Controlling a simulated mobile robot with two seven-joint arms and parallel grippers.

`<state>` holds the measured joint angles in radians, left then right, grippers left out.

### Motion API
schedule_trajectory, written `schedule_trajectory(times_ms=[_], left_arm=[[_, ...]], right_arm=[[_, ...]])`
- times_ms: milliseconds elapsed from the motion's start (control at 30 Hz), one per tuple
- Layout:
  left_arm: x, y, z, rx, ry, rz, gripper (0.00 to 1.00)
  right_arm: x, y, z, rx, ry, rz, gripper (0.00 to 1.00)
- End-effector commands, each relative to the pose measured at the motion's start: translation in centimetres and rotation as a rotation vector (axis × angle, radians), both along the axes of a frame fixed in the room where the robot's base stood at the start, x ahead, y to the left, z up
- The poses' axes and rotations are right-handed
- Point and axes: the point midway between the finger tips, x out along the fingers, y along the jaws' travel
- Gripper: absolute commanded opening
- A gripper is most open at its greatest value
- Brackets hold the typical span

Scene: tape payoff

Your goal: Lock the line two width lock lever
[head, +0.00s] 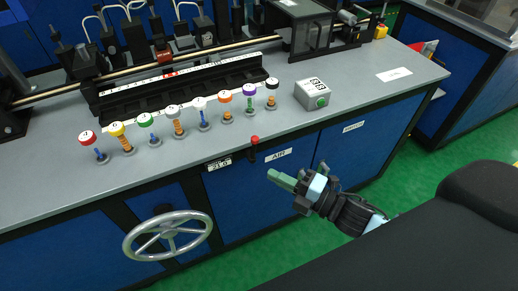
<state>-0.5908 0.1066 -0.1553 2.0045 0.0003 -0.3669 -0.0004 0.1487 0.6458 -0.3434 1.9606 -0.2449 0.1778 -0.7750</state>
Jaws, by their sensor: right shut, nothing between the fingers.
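A small lever with a red knob (255,140) stands at the front edge of the bench, beside a small number display (219,164) and above a label reading AIR. I cannot tell whether it is the line two width lock lever. No lever is readably marked as line two. My right gripper (271,175) is shut and empty, with greenish fingertips pointing left. It appears in front of the blue cabinet, below and to the right of the red knob, apart from it. My left gripper is not in view.
Several colour-capped posts (203,113) stand in a row on the grey bench (350,95). A grey box with a green button (312,94) sits to their right. A metal handwheel (168,236) projects from the cabinet front. Rails and black tooling fill the back. Green floor lies at right.

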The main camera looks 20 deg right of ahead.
Motion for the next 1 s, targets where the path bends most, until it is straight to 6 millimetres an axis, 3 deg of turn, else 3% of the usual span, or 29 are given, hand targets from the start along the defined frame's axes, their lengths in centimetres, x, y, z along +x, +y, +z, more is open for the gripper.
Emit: schedule_trajectory(times_ms=[467,1000], left_arm=[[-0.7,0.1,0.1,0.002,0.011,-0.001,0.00],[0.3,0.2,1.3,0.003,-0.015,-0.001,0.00]], right_arm=[[1.1,0.7,0.2,0.003,-0.003,0.000,0.00],[8.5,5.9,0.6,0.000,-0.002,0.000,0.00]])
